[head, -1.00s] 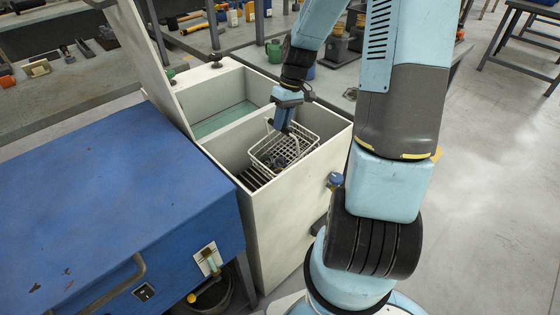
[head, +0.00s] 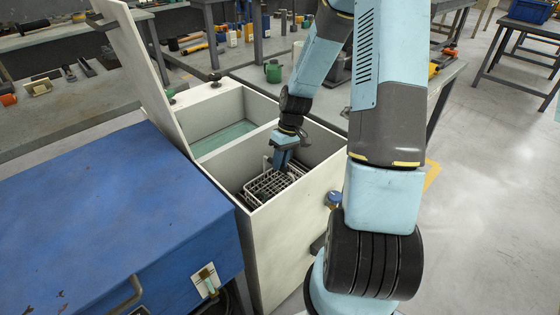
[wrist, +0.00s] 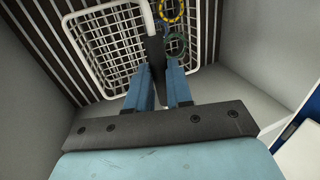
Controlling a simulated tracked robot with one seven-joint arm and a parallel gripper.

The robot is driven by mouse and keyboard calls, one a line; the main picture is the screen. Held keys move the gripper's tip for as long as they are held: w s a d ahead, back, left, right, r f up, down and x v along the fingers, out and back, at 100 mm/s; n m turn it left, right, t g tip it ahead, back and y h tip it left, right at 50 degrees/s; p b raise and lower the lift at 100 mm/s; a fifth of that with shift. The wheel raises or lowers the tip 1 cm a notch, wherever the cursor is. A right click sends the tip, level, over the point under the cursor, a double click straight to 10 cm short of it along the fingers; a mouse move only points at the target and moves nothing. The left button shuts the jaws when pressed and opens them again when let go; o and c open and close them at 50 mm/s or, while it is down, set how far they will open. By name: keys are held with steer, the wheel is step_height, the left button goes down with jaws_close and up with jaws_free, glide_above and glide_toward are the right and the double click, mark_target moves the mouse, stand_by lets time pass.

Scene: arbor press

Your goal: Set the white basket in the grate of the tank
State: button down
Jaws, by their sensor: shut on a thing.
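The white wire basket (head: 265,187) is down inside the near compartment of the tank (head: 290,225). My gripper (head: 281,163) reaches down into that compartment and is shut on the basket's dark upright handle. In the wrist view, my gripper's blue fingers (wrist: 159,88) stand on both sides of the handle, and the basket (wrist: 108,45) holds a yellow ring and a green ring. The dark slats of the grate (wrist: 38,45) show beyond and beside the basket. I cannot tell whether the basket's underside touches the grate.
The tank's lid (head: 135,60) stands raised at the left. A divider separates the far compartment with its greenish floor (head: 222,137). A blue cabinet (head: 110,215) stands against the tank's left side. Benches with tools are behind.

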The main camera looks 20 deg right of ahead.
steer(key=c, duration=1)
jaws_free()
steer(key=v, duration=1.1)
steer(key=s+a+r+m+t+h, duration=0.1)
steer(key=s+a+r+t+h, duration=0.1)
steer(key=s+r, duration=0.45)
steer(key=s+a+r+m+t+h, duration=0.1)
steer(key=s+r, duration=0.2)
steer(key=r, duration=0.7)
steer(key=s+r+m+t, duration=0.1)
steer(key=s+r, duration=0.1)
steer(key=s, duration=0.2)
steer(key=s+a+r+t, duration=0.1)
steer(key=s+r, duration=0.2)
steer(key=s, duration=0.2)
steer(key=s+a+r+m+t, duration=0.1)
steer(key=s+r+t, duration=0.1)
steer(key=s+r, duration=0.1)
steer(key=shift+s+r+m, duration=0.1)
steer(key=shift+s+m, duration=0.2)
steer(key=shift+s, duration=0.35)
